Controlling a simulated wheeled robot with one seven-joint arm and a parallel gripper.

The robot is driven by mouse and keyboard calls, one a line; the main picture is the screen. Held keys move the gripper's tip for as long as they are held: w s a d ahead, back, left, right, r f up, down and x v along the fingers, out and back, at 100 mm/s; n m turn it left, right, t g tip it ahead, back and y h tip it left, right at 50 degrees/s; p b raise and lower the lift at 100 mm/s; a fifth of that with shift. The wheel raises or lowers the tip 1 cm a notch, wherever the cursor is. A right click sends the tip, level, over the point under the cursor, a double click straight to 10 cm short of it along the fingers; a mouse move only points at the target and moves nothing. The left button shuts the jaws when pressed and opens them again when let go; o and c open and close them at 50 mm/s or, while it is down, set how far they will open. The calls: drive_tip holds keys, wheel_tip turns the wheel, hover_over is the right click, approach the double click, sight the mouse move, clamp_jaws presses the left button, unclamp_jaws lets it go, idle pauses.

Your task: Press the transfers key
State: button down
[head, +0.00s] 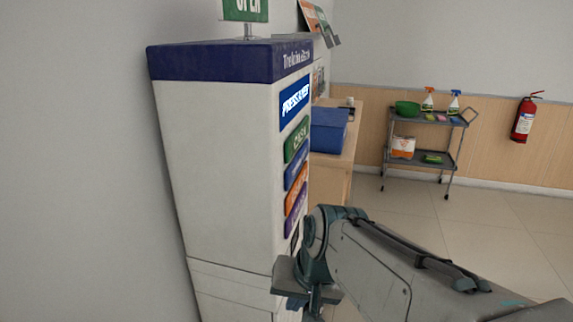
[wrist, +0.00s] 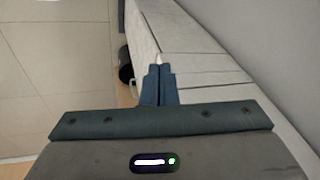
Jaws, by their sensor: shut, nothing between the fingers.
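A tall white kiosk (head: 215,165) with a dark blue top stands at left in the head view. Its narrow front, seen at a steep angle, has a blue sign (head: 295,100) above a column of keys. From the top these are a green key (head: 296,139), a blue key (head: 296,167), an orange key (head: 296,190) and a purple key (head: 295,212). The green one seems to read CASH; I cannot tell which is transfers. My gripper is low by the kiosk front, below the keys. In the wrist view my gripper (wrist: 158,72) is shut and empty, beside pale panels.
A counter (head: 345,160) with a blue box (head: 328,130) stands behind the kiosk. A grey cart (head: 425,160) with spray bottles and a green bowl is farther back. A red fire extinguisher (head: 524,120) hangs on the wall. The tiled floor at right is clear.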

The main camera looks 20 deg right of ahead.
drive_tip(key=w+d+r+m+t+y+b, duration=0.1)
drive_tip(key=w+d+r+m+t+y, duration=0.15)
drive_tip(key=w+m, duration=0.4)
drive_tip(key=w+d+r+m+t+y+b, duration=0.1)
drive_tip(key=w+d+r+m+t, duration=0.1)
drive_tip(key=w+d+r+m, duration=0.35)
drive_tip(key=w+d+r+m+t+h, duration=0.1)
drive_tip(key=w+d+r+m+t, duration=0.1)
drive_tip(key=d+m, duration=0.4)
drive_tip(key=w+d+r+m+t+h+b, duration=0.1)
drive_tip(key=w+d+r+m+t, duration=0.2)
drive_tip(key=w+d+m+t, duration=0.1)
drive_tip(key=d+m, duration=0.1)
drive_tip(key=d, duration=0.1)
drive_tip(key=shift+w+d+r+m, duration=0.35)
drive_tip(key=shift+d+m, duration=0.05)
approach(302, 162)
drive_tip(key=shift+x, duration=2.2)
drive_tip(key=shift+d+b, duration=0.15)
drive_tip(key=shift+b, duration=0.15)
drive_tip(key=shift+w+a, duration=0.2)
drive_tip(key=shift+a, duration=0.05)
